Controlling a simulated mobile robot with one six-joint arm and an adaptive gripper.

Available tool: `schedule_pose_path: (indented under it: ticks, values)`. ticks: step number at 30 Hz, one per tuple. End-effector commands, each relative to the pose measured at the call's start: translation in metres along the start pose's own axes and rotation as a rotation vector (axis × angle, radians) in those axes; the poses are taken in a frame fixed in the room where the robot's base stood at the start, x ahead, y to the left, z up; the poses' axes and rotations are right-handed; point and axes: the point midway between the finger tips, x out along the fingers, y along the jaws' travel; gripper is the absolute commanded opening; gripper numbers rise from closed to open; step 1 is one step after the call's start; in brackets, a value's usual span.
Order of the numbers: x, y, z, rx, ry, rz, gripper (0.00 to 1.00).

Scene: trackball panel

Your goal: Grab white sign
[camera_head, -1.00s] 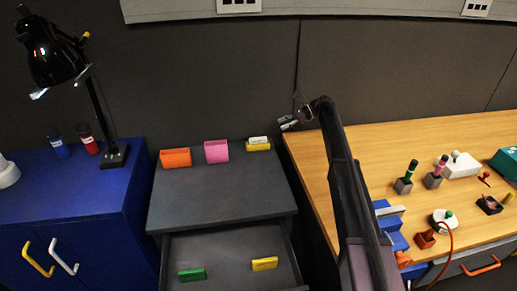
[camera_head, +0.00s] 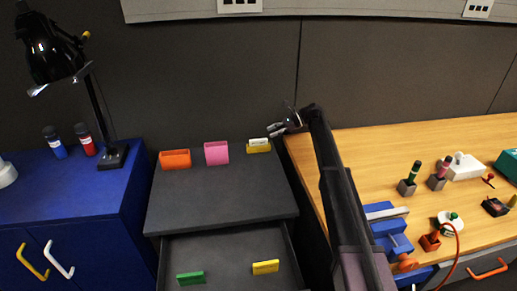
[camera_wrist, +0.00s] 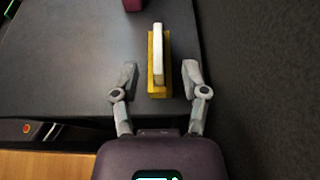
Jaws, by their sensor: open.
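The white sign (camera_wrist: 158,50) stands upright as a thin plate in a yellow holder (camera_wrist: 153,90) on the dark cabinet top. In the head view the white sign (camera_head: 259,142) shows at the back right corner of the cabinet, above the yellow holder (camera_head: 262,149). My gripper (camera_wrist: 160,75) is open in the wrist view. In the head view my gripper (camera_head: 274,130) is just right of the sign.
A pink holder (camera_head: 216,152) and an orange holder (camera_head: 175,159) stand to the left on the cabinet top (camera_head: 220,195). The open drawer below holds a green block (camera_head: 190,277) and a yellow block (camera_head: 265,267). The wall is close behind.

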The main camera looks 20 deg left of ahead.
Motion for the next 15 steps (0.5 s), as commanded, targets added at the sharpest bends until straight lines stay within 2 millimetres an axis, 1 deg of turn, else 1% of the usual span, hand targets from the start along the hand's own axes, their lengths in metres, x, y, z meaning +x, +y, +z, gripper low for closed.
schedule_pose_path:
  ticks: [1, 6, 10, 15]
  values:
    - [0.009, 0.001, -0.003, -0.001, 0.0, 0.001, 0.57]
    - [0.027, 0.0, -0.002, -0.001, 0.0, 0.0, 0.57]
    - [0.032, 0.0, -0.001, 0.0, 0.0, -0.001, 0.57]
    - [0.032, 0.0, 0.0, 0.0, 0.0, -0.001, 0.57]
